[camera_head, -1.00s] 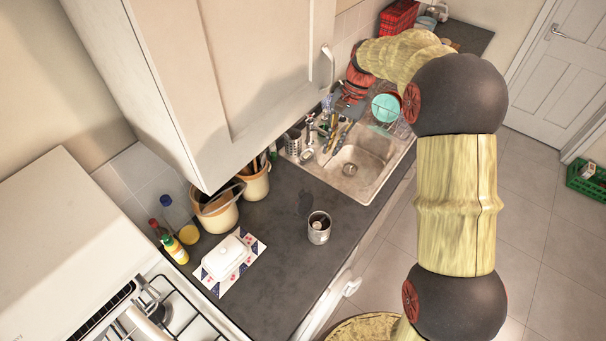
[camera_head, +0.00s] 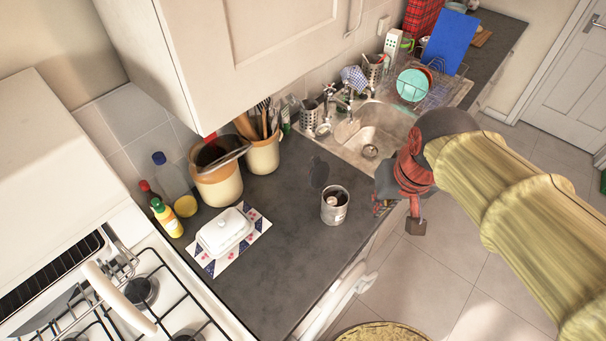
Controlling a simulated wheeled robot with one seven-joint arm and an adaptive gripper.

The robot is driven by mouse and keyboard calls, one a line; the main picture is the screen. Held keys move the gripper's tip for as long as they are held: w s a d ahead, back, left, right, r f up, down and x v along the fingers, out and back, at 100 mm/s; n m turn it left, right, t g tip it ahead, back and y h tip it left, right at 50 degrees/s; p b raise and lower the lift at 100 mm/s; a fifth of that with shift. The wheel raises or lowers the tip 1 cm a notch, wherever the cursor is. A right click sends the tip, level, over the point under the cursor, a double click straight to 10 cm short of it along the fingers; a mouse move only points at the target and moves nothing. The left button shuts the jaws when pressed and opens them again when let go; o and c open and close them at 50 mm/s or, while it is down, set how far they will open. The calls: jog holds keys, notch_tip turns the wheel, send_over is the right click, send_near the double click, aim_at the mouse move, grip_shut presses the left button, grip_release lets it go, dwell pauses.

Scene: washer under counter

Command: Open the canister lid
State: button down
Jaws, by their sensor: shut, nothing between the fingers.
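The canister (camera_head: 334,210) is a small silver tin standing upright on the dark counter, near its front edge. Its top looks open, and brown and pale things show inside. A dark oval shape (camera_head: 318,172) lies or stands just behind it. I cannot tell whether this is the lid, or whether it joins the canister. My gripper (camera_head: 416,226) is right of the canister in the picture, apart from it and around the counter's front edge. It points down, shut and empty. My arm reaches in from the right and partly hides the wrist.
A butter dish (camera_head: 224,231) sits on a patterned mat left of the canister. Two crocks (camera_head: 217,184) and several bottles (camera_head: 168,219) stand along the wall. The sink (camera_head: 372,135) and dish rack (camera_head: 432,98) lie behind. The hob (camera_head: 140,292) is at front left. Counter in front of the canister is clear.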

jog(key=s+a+f+n+b, duration=0.25)
jog(key=s+f+b, duration=0.2)
jog(key=f, duration=0.45)
jog(key=n+t+h+b, duration=0.2)
jog(key=n+t+h, duration=0.3)
jog(key=n+h, duration=0.55)
send_near(318, 171)
jog(key=s+d+f, duration=0.4)
jog(key=s+d, duration=0.2)
jog(key=d, duration=0.1)
jog(key=w+a+r+n+t+y, duration=0.3)
jog(key=w+a+t, duration=0.4)
jog(key=a, duration=0.4)
jog(key=w+d+b, duration=0.1)
jog(key=w+d, duration=0.5)
jog(key=shift+d+r+b, duration=0.15)
jog(key=shift+d+b, duration=0.2)
jog(key=shift+b, duration=0.05)
jog(key=shift+s, duration=0.1)
